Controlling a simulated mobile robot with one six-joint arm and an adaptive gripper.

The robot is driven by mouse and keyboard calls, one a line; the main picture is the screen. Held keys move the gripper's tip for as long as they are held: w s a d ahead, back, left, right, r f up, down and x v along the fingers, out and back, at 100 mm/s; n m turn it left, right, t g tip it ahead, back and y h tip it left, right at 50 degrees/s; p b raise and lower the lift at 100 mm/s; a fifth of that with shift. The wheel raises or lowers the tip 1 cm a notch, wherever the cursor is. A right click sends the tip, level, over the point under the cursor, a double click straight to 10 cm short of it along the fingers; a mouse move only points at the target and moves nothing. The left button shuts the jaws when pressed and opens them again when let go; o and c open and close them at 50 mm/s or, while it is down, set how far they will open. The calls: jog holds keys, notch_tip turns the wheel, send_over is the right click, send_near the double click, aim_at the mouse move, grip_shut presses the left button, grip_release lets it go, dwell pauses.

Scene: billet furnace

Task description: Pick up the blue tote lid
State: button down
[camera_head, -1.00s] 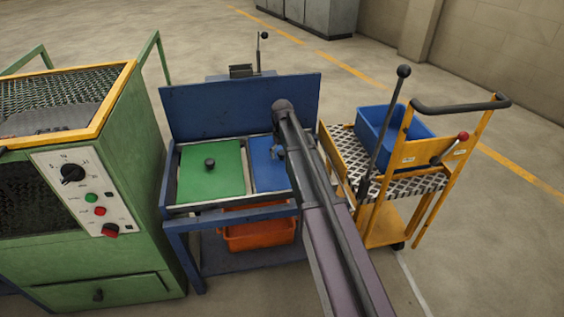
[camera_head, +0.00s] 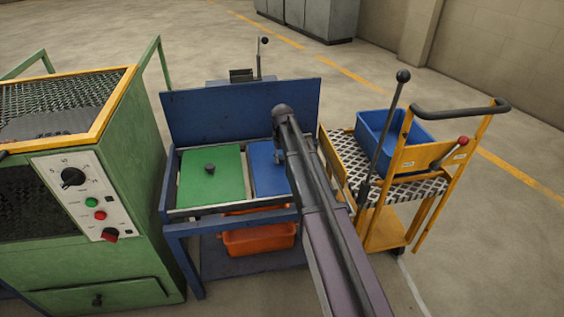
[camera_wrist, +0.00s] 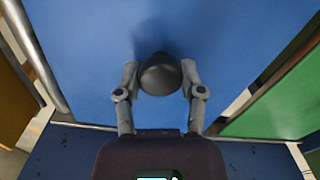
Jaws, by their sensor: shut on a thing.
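The blue tote lid (camera_head: 264,178) is a flat blue panel on the blue bench, right of the green lid (camera_head: 212,181). My arm covers its right part in the head view. In the wrist view the blue lid (camera_wrist: 85,65) fills the middle, with a round dark knob (camera_wrist: 160,75) on it. My gripper (camera_wrist: 160,78) has a finger on each side of the knob and is shut on it. In the head view my gripper (camera_head: 278,158) is small and partly hidden by my arm. I cannot tell whether the lid is raised off the bench.
A blue upright panel (camera_head: 240,108) stands behind the lids. An orange bin (camera_head: 258,240) is on the bench's lower shelf. A green furnace cabinet (camera_head: 90,220) stands at left. A yellow cart (camera_head: 385,235) with a blue tote (camera_head: 375,140) and a tall lever (camera_head: 385,130) stands close at right.

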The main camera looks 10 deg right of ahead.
aim_at(282, 157)
jog(key=shift+r, duration=0.1)
notch_tip(282, 157, up, 4)
jog(key=p, duration=0.3)
jog(key=shift+f+p, duration=0.25)
jog(key=shift+p, duration=0.1)
jog(key=s+r+p, duration=0.1)
jog(key=s, duration=1.5)
jog(key=shift+d, duration=0.35)
jog(key=shift+r, duration=0.25)
notch_tip(282, 157, up, 44)
jog(key=p, duration=4.4)
jog(key=shift+f, duration=0.15)
